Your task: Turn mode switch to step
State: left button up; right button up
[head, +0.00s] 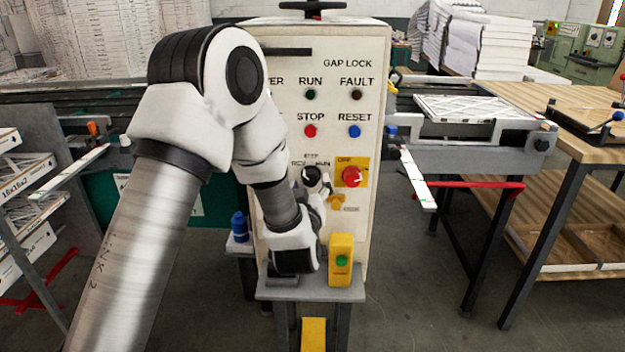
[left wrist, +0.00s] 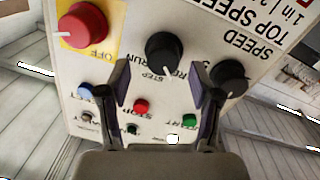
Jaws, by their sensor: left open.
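The mode switch, a black round knob (left wrist: 162,52) on the pale control panel (left wrist: 192,22), shows in the left wrist view, where the panel appears upside down. Its small white pointer faces the RUN, STEP and REV lettering; I cannot tell exactly which mark it meets. My left gripper (left wrist: 166,82) is open, its dark fingers spread to either side of the knob in the picture; contact is not clear. In the head view my left gripper (head: 318,187) is at the panel under the REV, STEP and RUN labels, and the arm hides much of this area. My right gripper is out of view.
A black speed knob (left wrist: 229,77) is close beside one finger. A red OFF switch (head: 352,176) on a yellow plate is right of the gripper. A yellow box with a green button (head: 341,261) stands below. The stop button (head: 310,131) and reset button (head: 354,131) are above.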

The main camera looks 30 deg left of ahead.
aim_at(311, 177)
pick_arm(q)
jog(key=x, duration=0.3)
jog(key=shift+a+f, duration=0.15)
jog(key=shift+a, duration=0.15)
jog(key=shift+d, duration=0.1)
jog(key=c, duration=1.1)
jog(key=shift+r+m+p, duration=0.3)
jog(key=shift+m+p, duration=0.1)
jog(key=shift+c, duration=0.2)
jog(key=shift+m+p, duration=0.3)
jog(key=shift+m, duration=0.2)
jog(key=m+p, duration=0.1)
jog(key=m, duration=0.2)
jog(key=shift+d+r+p, duration=0.1)
jog(key=shift+r+p, duration=0.1)
jog(key=shift+p, duration=0.15)
jog(key=shift+m+p, duration=1)
jog(key=shift+m, duration=0.9)
jog(key=shift+w, duration=0.1)
